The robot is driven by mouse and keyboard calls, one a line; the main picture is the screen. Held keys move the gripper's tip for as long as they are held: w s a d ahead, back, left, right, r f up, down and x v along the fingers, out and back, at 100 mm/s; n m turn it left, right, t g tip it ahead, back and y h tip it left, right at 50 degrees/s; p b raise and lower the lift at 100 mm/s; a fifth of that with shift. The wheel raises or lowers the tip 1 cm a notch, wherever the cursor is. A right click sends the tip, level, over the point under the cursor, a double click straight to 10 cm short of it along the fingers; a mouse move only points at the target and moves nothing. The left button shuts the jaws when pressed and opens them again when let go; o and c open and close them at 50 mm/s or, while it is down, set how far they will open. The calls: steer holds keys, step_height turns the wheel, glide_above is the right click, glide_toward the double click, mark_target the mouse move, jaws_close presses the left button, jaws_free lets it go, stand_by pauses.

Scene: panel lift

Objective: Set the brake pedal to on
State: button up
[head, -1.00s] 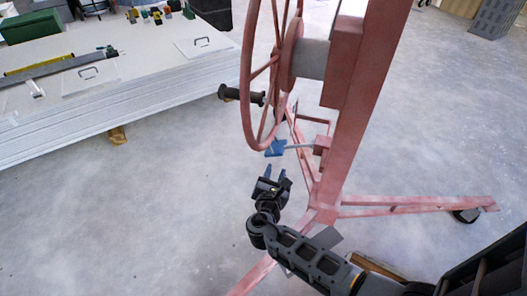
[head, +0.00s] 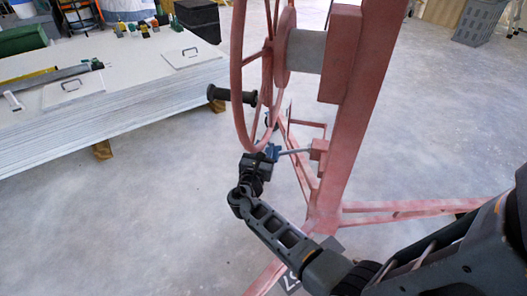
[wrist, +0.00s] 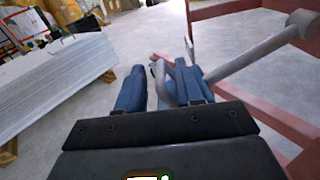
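The brake pedal is a small blue plate (head: 273,151) on a thin grey rod (head: 295,150) that comes from the red upright of the lift. My gripper (head: 262,158) is at the pedal, below the big red wheel, and partly hides it. In the wrist view my two blue fingers (wrist: 160,88) stand apart, with a grey curved piece between them. The grey rod (wrist: 255,50) runs from the upper right to behind the right finger. Whether the fingers touch the pedal cannot be told.
The red wheel (head: 238,85) with its black handle (head: 232,94) hangs just above my gripper. The red upright (head: 350,130) and its floor legs stand to the right. A stack of pale panels (head: 110,110) lies at the left. The floor between is clear.

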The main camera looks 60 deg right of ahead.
steer(key=c, duration=0.6)
steer(key=shift+w, duration=0.15)
jaws_close()
